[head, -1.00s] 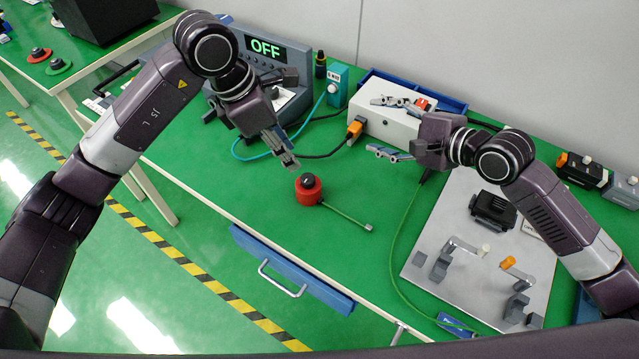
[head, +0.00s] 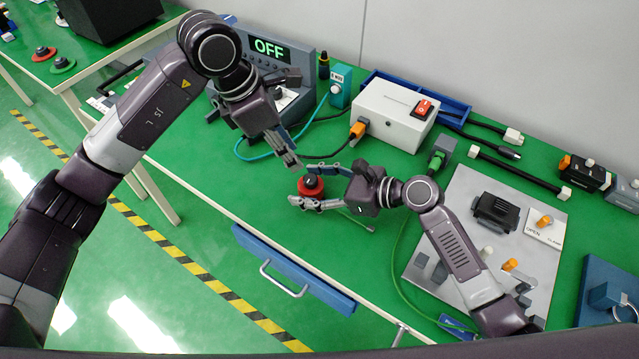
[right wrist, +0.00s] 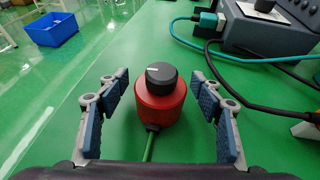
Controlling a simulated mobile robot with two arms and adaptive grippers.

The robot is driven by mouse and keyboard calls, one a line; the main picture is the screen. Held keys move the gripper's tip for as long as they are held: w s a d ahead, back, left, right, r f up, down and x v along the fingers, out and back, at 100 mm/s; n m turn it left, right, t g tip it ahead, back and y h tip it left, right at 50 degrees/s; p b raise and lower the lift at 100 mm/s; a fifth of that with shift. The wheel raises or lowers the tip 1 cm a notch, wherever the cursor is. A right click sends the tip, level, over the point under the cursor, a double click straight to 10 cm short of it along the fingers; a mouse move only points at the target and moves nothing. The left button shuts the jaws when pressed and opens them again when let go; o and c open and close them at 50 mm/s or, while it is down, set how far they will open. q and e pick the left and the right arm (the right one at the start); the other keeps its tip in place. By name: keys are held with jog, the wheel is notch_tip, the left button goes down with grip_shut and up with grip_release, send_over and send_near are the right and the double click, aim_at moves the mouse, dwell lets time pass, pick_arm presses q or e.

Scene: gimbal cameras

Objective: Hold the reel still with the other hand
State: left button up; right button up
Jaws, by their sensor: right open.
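The red reel (head: 311,190) with a black knob on top stands upright on the green bench. A green cable (right wrist: 148,150) runs out of it toward my right wrist. My right gripper (head: 308,185) is open, with one finger on each side of the reel. In the right wrist view the reel (right wrist: 161,105) sits between the fingers, with a gap on both sides and no contact. My left gripper (head: 291,160) hangs just behind and left of the reel, apart from it. Its finger gap cannot be made out.
A grey unit reading OFF (head: 270,48) stands behind my left gripper. A white box with a red switch (head: 395,115) and a grey plate with fixtures (head: 535,285) lie to the right. The bench's front edge is close in front of the reel.

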aim_at(294, 190)
jog(key=shift+x, duration=2.25)
jog(key=c, duration=1.5)
grip_shut()
